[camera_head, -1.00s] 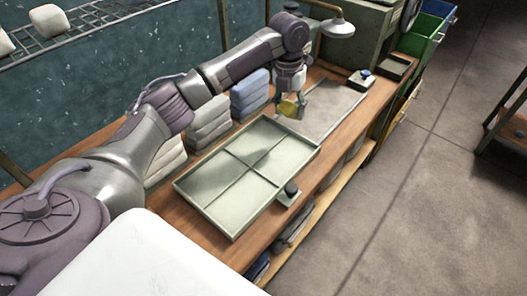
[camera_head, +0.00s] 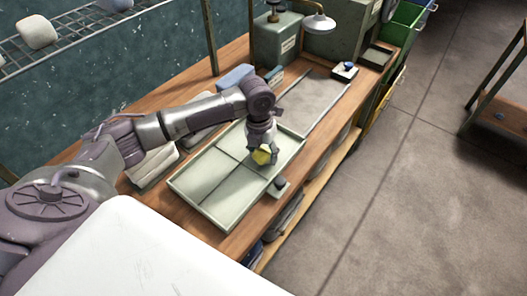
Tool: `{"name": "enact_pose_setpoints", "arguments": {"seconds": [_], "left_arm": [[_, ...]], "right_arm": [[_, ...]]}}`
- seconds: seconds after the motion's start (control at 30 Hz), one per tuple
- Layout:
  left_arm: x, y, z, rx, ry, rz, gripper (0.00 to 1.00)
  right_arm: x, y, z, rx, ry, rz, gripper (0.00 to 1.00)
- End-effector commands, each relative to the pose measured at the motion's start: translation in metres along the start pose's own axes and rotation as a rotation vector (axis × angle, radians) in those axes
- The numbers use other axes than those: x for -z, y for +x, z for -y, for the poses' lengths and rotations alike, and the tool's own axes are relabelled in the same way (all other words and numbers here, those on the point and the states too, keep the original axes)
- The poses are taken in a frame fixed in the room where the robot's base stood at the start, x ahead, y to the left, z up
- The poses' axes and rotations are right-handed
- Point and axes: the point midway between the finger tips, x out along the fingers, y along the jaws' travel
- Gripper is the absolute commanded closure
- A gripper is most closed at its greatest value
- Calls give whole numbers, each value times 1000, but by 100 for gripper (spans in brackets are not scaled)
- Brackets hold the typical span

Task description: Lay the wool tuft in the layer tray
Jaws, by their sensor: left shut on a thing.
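A yellow wool tuft (camera_head: 262,156) is held in my left gripper (camera_head: 263,152), which is shut on it. The layer tray (camera_head: 222,203) is a pale grey-green shallow tray split by low dividers into several compartments, on the wooden bench. The gripper and tuft are over the tray's far right part. I cannot tell whether the tuft touches the tray floor. My left arm hides part of the tray's far edge. My right gripper is not in view.
A grey mat (camera_head: 318,103) lies beyond the tray on the bench (camera_head: 240,240). A small box with a dark knob (camera_head: 279,187) sits at the tray's right edge. A lamp (camera_head: 318,23) and a green-grey box (camera_head: 278,40) stand at the back.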

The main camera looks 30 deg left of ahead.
Motion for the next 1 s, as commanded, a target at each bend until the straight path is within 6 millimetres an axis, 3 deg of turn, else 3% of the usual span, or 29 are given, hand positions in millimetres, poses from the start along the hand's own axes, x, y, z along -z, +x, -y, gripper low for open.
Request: {"name": "enact_pose_setpoints", "arguments": {"seconds": [0.27, 0.3, 0.43, 0.77, 0.87, 1.0], "left_arm": [[0, 2, 0, 0, 0, 0, 70], [0, 2, 0, 0, 0, 0, 42], [0, 2, 0, 0, 0, 0, 20], [0, 1, 0, 0, 0, 1, 20], [-1, -6, 0, 0, 1, 3, 20], [-2, -28, 0, 0, 2, 6, 20]], "right_arm": [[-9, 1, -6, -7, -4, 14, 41], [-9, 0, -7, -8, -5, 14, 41], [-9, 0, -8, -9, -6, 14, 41], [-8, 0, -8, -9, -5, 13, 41], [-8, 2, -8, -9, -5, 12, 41], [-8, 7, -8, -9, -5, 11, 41]]}}
